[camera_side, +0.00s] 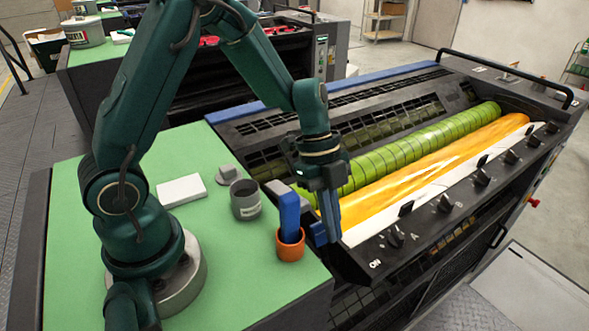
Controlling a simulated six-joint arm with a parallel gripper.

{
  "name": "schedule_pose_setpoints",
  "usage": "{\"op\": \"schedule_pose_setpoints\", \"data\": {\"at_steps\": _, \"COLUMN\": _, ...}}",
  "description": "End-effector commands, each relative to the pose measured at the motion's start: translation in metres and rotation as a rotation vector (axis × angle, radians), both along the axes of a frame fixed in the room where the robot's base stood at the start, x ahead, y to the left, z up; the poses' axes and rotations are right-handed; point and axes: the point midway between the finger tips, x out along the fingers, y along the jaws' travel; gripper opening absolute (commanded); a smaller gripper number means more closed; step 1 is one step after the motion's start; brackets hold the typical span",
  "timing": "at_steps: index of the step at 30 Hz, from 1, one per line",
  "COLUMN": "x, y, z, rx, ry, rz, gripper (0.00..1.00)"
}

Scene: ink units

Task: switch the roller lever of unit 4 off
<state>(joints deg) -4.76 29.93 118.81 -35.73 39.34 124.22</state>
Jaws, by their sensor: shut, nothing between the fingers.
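A row of black levers runs along the slanted front panel of the ink unit (350,262), from a near lever (395,237) through a second (446,204), a third (482,177) and a fourth (512,156) toward the far right. An "ON" mark is at the panel's near end. Letters stand beside some levers; I cannot read a number 4, nor tell which lever is the roller lever of unit 4 or how it is set. My gripper (327,228) points down by the panel's near left end, left of the near lever and apart from it. Its blue fingers are shut and empty.
An orange cup (290,247) holding a blue object (289,213) stands close left of my gripper. A grey cup (245,199) and a white block (181,190) sit on the green top (230,275). A green roller (400,147) and orange ink (440,165) lie behind the levers.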

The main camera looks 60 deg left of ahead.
Motion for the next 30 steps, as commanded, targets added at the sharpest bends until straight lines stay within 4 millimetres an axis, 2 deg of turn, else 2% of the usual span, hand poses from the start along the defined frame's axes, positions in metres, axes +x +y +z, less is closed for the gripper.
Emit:
{"op": "schedule_pose_setpoints", "data": {"at_steps": 15, "x": 0.002, "y": 0.057, "z": 0.061, "rx": 0.001, "ry": -0.006, "rz": 0.007, "gripper": 0.0}}
{"op": "schedule_pose_setpoints", "data": {"at_steps": 21, "x": 0.001, "y": 0.064, "z": 0.069, "rx": 0.001, "ry": -0.003, "rz": 0.004, "gripper": 0.0}}
{"op": "schedule_pose_setpoints", "data": {"at_steps": 30, "x": 0.0, "y": 0.064, "z": 0.069, "rx": 0.0, "ry": -0.001, "rz": 0.002, "gripper": 0.0}}
